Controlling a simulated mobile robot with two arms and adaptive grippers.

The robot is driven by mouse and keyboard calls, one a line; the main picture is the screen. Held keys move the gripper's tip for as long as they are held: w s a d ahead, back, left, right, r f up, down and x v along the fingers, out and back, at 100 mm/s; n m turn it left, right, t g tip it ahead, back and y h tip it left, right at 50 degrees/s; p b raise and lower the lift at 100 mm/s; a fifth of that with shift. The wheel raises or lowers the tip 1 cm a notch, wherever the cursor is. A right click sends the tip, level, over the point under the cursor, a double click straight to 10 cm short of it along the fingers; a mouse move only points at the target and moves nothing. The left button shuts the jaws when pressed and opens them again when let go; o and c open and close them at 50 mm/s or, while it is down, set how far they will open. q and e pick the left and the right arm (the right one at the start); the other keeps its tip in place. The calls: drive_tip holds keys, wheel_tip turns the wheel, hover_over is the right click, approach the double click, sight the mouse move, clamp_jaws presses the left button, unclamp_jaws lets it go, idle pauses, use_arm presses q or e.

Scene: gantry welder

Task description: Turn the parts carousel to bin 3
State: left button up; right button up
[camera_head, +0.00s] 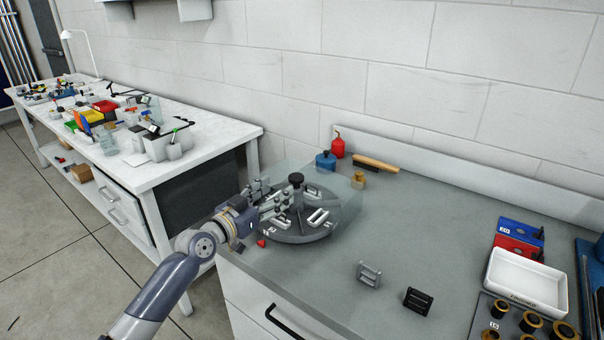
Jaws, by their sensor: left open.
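The parts carousel (322,232) is a round dark grey turntable on the grey bench top, with several bins around it and a black knob (296,180) on a post at its middle. Light metal parts lie in some bins. Bin numbers are too small to read, so I cannot tell which is bin 3. My left gripper (276,197) is open over the carousel's left side, just left of the knob post. It hides part of the left bins. I cannot tell whether its fingers touch the carousel. My right gripper is not in view.
On the bench (430,240) stand a red bottle (338,147), a blue pot (325,161), a brush (376,164), a white tray (524,283) and two small brackets (368,274). The bench right of the carousel is mostly clear. A cluttered white table (215,145) stands at left.

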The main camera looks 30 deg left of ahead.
sight(291, 180)
use_arm(q)
drive_tip(key=w, duration=0.8)
drive_tip(key=shift+w+d+r+p, duration=0.15)
drive_tip(key=shift+d+r+p, duration=0.05)
drive_tip(key=shift+d+p, duration=0.2)
drive_tip(key=shift+w, duration=0.25)
drive_tip(key=shift+w+f, duration=0.1)
drive_tip(key=shift+w, duration=0.2)
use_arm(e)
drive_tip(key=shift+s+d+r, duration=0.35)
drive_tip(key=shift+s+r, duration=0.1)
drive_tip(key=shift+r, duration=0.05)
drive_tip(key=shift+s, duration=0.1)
